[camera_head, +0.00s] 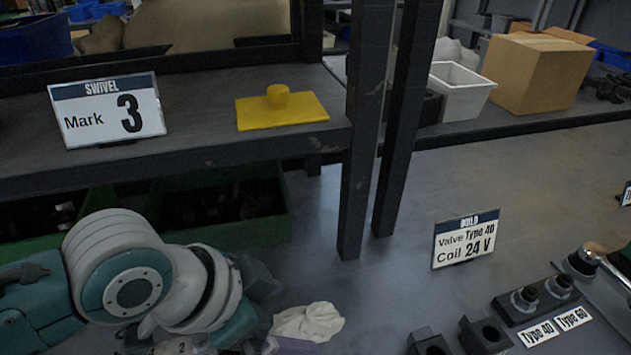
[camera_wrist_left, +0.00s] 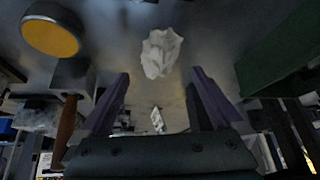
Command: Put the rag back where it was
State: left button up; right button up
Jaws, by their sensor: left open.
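The rag (camera_head: 308,322) is a crumpled white cloth lying on the grey bench top at the bottom middle of the head view. In the left wrist view the rag (camera_wrist_left: 161,53) lies just beyond the two purple fingertips, roughly centred between them. My left gripper (camera_wrist_left: 158,82) is open with nothing between its fingertips. In the head view only a purple part of it (camera_head: 292,348) shows at the bottom edge, beside the rag; my arm hides the rest. My right gripper is not in view.
A dark shelf above the bench bears a yellow block (camera_head: 281,107) and a "Swivel Mark 3" sign (camera_head: 108,110). Shelf posts (camera_head: 366,140) stand mid-view. A green bin (camera_head: 262,232) sits under the shelf. A "Valve Type 40" sign (camera_head: 465,240) and dark valve blocks (camera_head: 484,336) stand right.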

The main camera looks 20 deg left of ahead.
pick_arm(q)
jog(key=s+a+r+n+y+p, duration=0.1)
jog(key=s+a+r+n, duration=0.2)
jog(key=s+r, duration=0.3)
jog(key=s+a+r+n+g+y+p, duration=0.1)
jog(key=s+a+r+n+y, duration=0.1)
jog(key=s+r, duration=0.3)
jog(key=s+a+n, duration=0.1)
jog(key=s, duration=0.2)
jog(key=shift+a+r, duration=0.15)
jog(key=shift+r, duration=0.2)
